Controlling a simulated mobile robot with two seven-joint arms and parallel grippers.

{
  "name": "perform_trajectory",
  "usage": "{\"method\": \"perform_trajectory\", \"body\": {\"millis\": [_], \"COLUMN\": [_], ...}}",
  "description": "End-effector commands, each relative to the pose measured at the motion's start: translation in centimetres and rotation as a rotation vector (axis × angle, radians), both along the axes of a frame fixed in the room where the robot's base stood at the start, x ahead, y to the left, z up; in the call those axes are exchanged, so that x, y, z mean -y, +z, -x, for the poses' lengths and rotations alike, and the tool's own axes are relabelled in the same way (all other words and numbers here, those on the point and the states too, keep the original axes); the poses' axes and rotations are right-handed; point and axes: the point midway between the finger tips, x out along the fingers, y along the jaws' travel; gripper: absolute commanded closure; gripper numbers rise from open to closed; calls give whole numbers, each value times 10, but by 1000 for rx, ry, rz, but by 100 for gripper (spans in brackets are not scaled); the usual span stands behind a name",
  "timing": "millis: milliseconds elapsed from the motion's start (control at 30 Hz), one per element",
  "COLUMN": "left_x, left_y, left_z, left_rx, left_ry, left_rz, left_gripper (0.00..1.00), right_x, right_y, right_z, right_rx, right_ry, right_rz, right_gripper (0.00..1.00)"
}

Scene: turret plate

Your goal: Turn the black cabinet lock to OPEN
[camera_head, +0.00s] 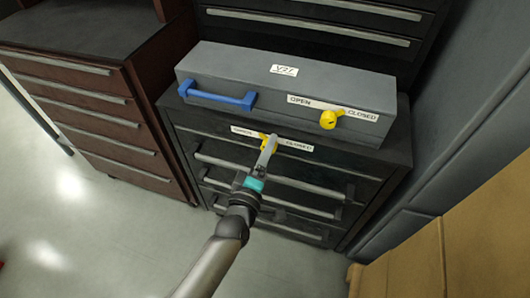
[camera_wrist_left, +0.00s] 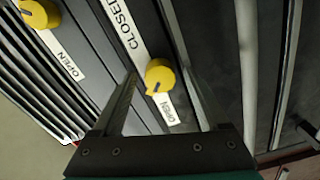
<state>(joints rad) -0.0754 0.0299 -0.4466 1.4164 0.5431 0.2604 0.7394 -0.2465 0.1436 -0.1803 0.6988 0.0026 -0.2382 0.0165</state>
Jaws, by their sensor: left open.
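The black cabinet (camera_head: 330,160) stands in the middle of the head view. Its yellow lock knob (camera_head: 263,136) sits on the top front strip, between an OPEN label on the left and a CLOSED label (camera_head: 298,146) on the right. My left gripper (camera_head: 268,150) is open right in front of this knob and partly hides it. In the left wrist view the knob (camera_wrist_left: 160,75) shows between the two open fingertips, with gaps on both sides. A dark mark on the knob points toward the lower left, roughly to the OPEN label (camera_wrist_left: 167,107) side. Whether the fingertips reach around the knob I cannot tell.
A grey case (camera_head: 250,70) lies on the cabinet, with a blue handle (camera_head: 218,97) and its own yellow knob (camera_head: 328,119). A brown drawer cabinet (camera_head: 90,90) stands at left. Cardboard boxes (camera_head: 470,240) are at lower right. Bar handles (camera_head: 270,175) run below the lock.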

Motion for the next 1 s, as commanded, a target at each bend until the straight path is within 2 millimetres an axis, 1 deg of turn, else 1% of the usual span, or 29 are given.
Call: {"method": "perform_trajectory", "body": {"millis": [133, 233, 300, 500, 700, 833, 1000], "left_x": [-2, -6, -10, -24, -37, -43, -46], "left_y": [0, 1, 1, 2, 2, 2, 2], "left_z": [6, 18, 31, 73, 113, 132, 144], "left_rx": [-1, -3, -3, -4, -3, -3, 0], "left_ry": [0, -1, -1, -2, -2, -1, -1], "left_rz": [-1, -2, -3, -2, -2, -2, 0], "left_gripper": [23, 23, 23, 23, 23, 23, 23], "right_x": [0, 2, 7, -3, -7, -7, -8], "right_y": [2, 5, 5, 14, 20, 22, 23], "right_z": [0, 3, 14, 21, 28, 29, 32], "right_rx": [3, 3, -11, -22, -35, -38, -42], "right_ry": [0, 0, -2, 2, 4, 6, 7], "right_rz": [-1, 0, 6, -4, -8, -8, -9], "right_gripper": [50, 50, 50, 50, 50, 50, 50]}}
